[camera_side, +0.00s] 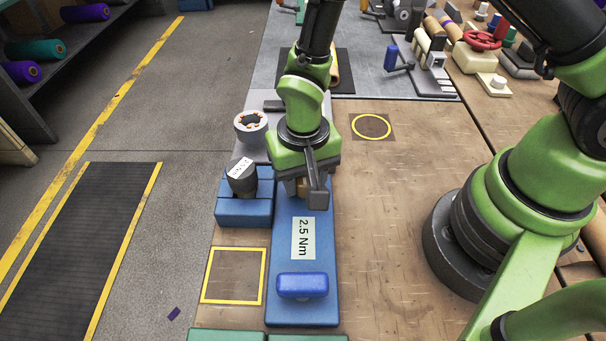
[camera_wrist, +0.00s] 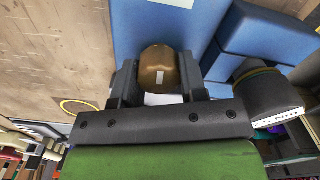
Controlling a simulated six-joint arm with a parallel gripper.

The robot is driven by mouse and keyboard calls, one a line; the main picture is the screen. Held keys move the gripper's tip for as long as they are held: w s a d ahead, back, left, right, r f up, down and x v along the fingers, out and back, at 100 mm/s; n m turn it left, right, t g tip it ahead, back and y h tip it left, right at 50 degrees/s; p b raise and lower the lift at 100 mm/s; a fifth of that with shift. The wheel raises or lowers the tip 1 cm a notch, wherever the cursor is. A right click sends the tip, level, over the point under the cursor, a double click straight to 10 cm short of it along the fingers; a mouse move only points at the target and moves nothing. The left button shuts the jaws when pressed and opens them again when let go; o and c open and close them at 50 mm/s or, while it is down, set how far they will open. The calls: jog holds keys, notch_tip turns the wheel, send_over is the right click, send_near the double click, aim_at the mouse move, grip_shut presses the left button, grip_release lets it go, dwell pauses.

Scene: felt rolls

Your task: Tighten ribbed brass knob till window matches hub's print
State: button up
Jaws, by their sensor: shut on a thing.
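The brass knob (camera_wrist: 158,62) is between my gripper's two fingers in the wrist view, with a small pale window (camera_wrist: 159,77) on its side. Any print in the window is too small to read. My gripper (camera_wrist: 158,84) is shut on the knob, one finger on each side. In the side view my gripper (camera_side: 302,190) hides most of the knob, at the upper end of a long blue plate (camera_side: 285,240). A white label (camera_side: 303,238) on the plate reads "2.5 Nm". No print on a hub under the knob can be made out.
A dark cylinder (camera_side: 243,182) with a white printed patch stands on a blue block (camera_side: 244,211) just left of my gripper. A blue handle (camera_side: 302,285) lies across the plate's near end. Wooden bench right of the plate is clear.

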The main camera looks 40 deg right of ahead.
jog(key=shift+m, duration=0.4)
jog(key=o, duration=0.9)
jog(key=shift+o, duration=0.2)
notch_tip(320, 180, up, 10)
jog(key=shift+r, duration=0.1)
jog(key=s+d+r+t+y, duration=0.1)
jog(key=d+r, duration=0.2)
jog(key=r, duration=0.3)
jog(key=s+d+r+t, duration=0.2)
jog(key=r, duration=0.4)
jog(key=s+d+r+t, duration=0.2)
jog(key=s+r, duration=0.1)
jog(key=s, duration=0.1)
jog(key=s+d+r+n+t+y, duration=0.1)
jog(key=s+d+r+t, duration=0.1)
jog(key=s, duration=0.3)
jog(key=shift+d+r+n, duration=0.3)
jog(key=shift+d+r, duration=0.1)
jog(key=shift+r, duration=0.2)
